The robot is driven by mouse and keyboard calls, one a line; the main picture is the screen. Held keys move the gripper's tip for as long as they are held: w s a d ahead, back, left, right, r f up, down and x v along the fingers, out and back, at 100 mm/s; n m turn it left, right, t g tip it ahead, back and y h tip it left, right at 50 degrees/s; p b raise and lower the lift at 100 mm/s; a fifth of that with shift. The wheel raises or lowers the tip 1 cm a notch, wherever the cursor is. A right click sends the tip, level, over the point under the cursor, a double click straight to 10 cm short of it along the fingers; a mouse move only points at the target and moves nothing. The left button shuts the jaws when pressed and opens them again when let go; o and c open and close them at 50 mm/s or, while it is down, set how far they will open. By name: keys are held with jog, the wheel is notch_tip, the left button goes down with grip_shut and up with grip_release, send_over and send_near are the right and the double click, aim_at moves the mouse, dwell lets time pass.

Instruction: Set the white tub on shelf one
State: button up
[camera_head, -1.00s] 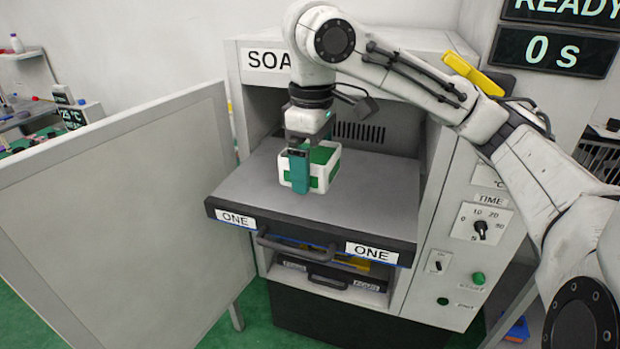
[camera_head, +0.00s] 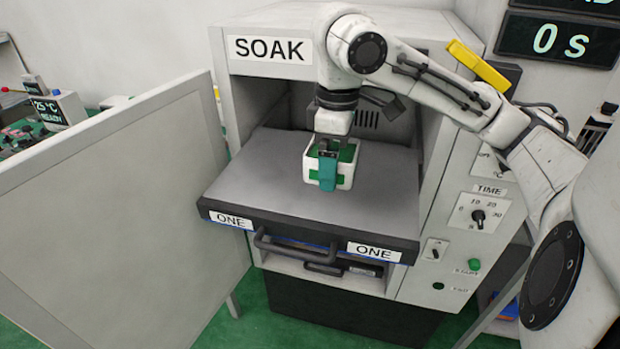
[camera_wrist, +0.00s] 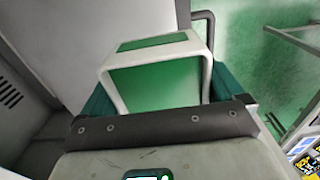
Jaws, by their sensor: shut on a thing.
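The white tub (camera_head: 342,181), with green panels and a green inside, is at the middle of the pulled-out grey shelf one (camera_head: 265,185). The shelf carries two ONE labels on its front edge. My gripper (camera_head: 331,165) comes down from above and is shut on the tub, one teal finger showing on its front side. In the wrist view the tub (camera_wrist: 155,80) sits between the teal fingers. Whether the tub's base touches the shelf or hangs just above it, I cannot tell. The tub looks upright.
The cabinet marked SOAK (camera_head: 272,49) stands around the shelf, its door (camera_head: 110,210) swung open at the left. A lower shelf with a handle (camera_head: 323,268) is beneath shelf one. A control panel (camera_head: 478,215) is at the right. Bare shelf surface surrounds the tub.

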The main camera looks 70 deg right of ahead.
send_over(310, 197)
jog(key=f, duration=0.5)
jog(key=shift+s+f, duration=0.25)
jog(key=shift+f, duration=0.15)
jog(key=shift+w+f, duration=0.15)
jog(key=shift+f, duration=0.8)
jog(key=shift+w+f, duration=0.1)
jog(key=shift+f, duration=0.8)
jog(key=shift+f, duration=0.1)
jog(key=o, duration=0.7)
jog(key=shift+f, duration=0.1)
jog(key=shift+o, duration=0.3)
jog(key=shift+r, duration=0.25)
notch_tip(310, 197, up, 12)
